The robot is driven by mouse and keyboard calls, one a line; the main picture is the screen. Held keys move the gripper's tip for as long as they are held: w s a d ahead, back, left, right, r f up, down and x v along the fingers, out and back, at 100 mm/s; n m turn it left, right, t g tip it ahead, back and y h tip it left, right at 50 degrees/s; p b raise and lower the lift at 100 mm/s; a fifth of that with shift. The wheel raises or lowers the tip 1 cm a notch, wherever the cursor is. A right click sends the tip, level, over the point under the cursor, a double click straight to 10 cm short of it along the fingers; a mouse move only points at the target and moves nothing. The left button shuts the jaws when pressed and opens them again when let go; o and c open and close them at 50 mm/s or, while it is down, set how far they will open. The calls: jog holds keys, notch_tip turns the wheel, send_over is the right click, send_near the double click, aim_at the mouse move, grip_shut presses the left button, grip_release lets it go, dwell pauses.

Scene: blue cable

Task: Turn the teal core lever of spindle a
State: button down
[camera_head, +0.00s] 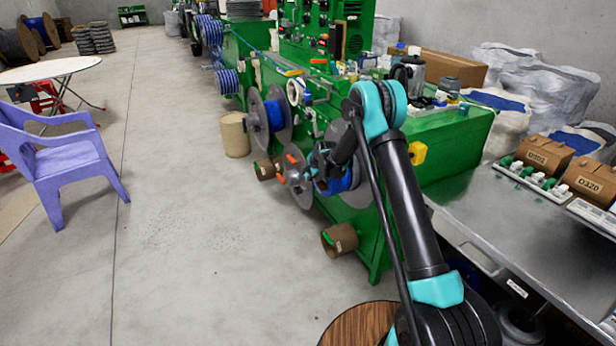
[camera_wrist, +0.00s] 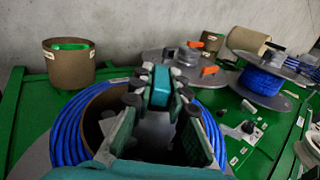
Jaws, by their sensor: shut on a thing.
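The teal core lever (camera_wrist: 161,86) sits between my fingertips, in front of a spool of blue cable (camera_wrist: 70,130). My gripper (camera_wrist: 160,92) is closed on the lever, with a dark pad on each side of it. The spool's brown core (camera_wrist: 92,112) shows behind the left finger; much of its middle is hidden by the fingers. In the head view my gripper (camera_head: 328,172) reaches to the front of the blue cable spool (camera_head: 345,180) on the green machine, and the lever cannot be made out there.
A grey flanged spindle with orange levers (camera_head: 296,178) stands just left of my gripper, and another blue spool (camera_head: 270,115) beyond it. Cardboard tubes (camera_head: 340,239) stick out low on the machine. A steel bench (camera_head: 530,245) is at right.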

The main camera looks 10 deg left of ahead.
jog(key=t+y, duration=0.3)
jog(key=t, duration=0.1)
jog(key=shift+s+d+f, duration=0.15)
jog(key=shift+f, duration=0.1)
jog(key=shift+f+t+y, duration=0.15)
jog(key=shift+t+y, duration=0.95)
jog(key=shift+t, duration=0.7)
jog(key=shift+t+y, duration=0.5)
jog(key=shift+t, duration=0.2)
jog(key=c, duration=1.5)
grip_release()
